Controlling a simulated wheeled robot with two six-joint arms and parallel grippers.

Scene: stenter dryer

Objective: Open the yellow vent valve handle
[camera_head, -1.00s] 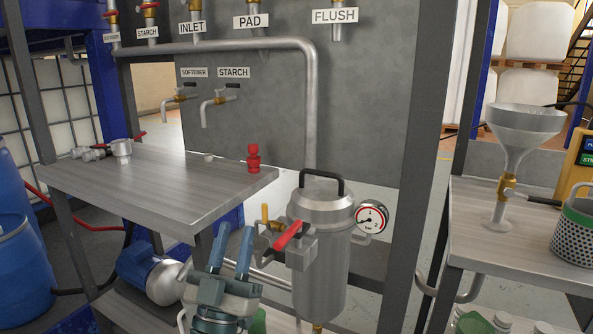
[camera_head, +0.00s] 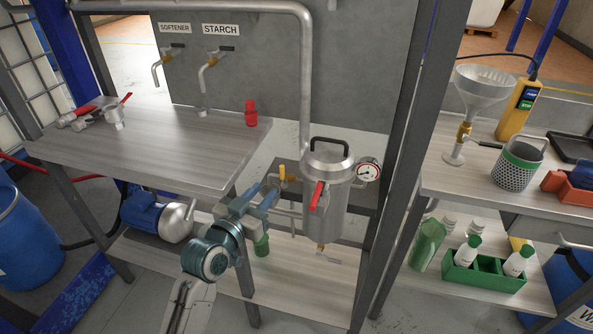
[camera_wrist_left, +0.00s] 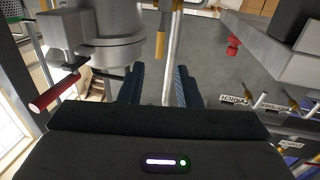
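The yellow vent valve handle (camera_head: 282,172) stands upright beside a small brass fitting, just left of the steel filter housing (camera_head: 326,212). In the left wrist view a yellow handle (camera_wrist_left: 160,44) shows beyond the gap between my fingers, beside a pale pipe. My left gripper (camera_head: 266,192) is below and left of the handle in the head view, its fingers pointing toward it. In the left wrist view the two blue fingers (camera_wrist_left: 159,72) are apart with nothing held between them. The handle appears apart from the fingers. My right gripper is not in view.
A red lever (camera_head: 318,194) sits on the housing's front, close to my gripper. A pressure gauge (camera_head: 368,170) is on its right. A frame post stands right of the housing.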

